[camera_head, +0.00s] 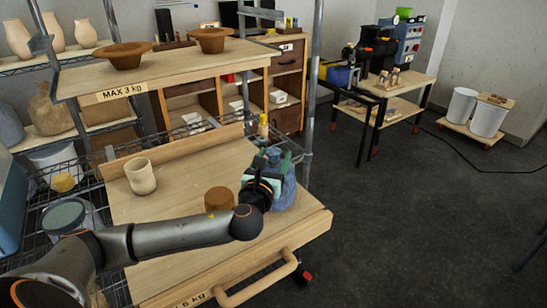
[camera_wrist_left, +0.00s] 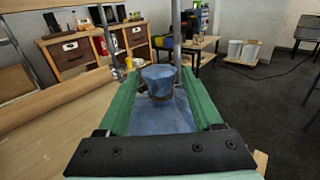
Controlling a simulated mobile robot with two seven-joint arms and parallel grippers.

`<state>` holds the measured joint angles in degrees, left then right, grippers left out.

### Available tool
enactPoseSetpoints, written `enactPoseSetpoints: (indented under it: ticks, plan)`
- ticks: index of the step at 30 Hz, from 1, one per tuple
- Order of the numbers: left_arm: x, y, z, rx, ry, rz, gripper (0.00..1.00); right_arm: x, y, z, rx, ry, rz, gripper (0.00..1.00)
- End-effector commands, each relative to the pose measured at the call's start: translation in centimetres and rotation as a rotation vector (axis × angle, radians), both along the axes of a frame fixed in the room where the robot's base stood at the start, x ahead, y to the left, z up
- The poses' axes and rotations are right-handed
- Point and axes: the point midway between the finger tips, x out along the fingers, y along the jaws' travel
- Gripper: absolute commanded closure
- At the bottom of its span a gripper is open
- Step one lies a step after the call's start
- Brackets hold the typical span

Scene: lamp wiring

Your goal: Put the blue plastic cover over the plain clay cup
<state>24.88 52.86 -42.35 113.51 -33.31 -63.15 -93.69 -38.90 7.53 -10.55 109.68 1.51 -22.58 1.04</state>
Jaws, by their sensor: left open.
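The plain clay cup (camera_head: 140,177) stands upright and uncovered on the left of the wooden work board. The blue plastic cover (camera_head: 286,192) is at the board's right side, bunched in a raised shape with a rounded top; whether something is under it I cannot tell. It also shows in the left wrist view (camera_wrist_left: 170,115), between and beyond the green fingers. My left gripper (camera_head: 268,168) is open at the cover, with a finger on each side of it, and partly hides it in the head view. My right gripper is not in view.
A brown clay piece (camera_head: 219,198) sits on the board (camera_head: 185,215) between the cup and my left gripper. An upper shelf (camera_head: 170,72) with two brown bowls overhangs the back. A metal post (camera_head: 312,90) rises behind the cover. My left forearm crosses the board's front.

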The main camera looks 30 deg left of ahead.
Motion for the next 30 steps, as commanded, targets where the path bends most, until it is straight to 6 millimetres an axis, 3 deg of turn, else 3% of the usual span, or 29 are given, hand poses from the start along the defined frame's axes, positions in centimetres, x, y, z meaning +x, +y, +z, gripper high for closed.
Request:
enactPoseSetpoints:
  ticks: [8,21,30]
  plan:
    - [-1.9,-0.7,-0.1,0.001,0.001,-0.003,0.33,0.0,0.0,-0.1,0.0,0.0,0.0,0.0]
    - [-10.0,-3.5,-0.1,-0.001,0.003,-0.002,0.33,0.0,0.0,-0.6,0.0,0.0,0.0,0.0]
    - [-11.9,-4.2,0.0,0.0,0.0,0.0,0.33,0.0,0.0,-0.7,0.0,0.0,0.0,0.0]
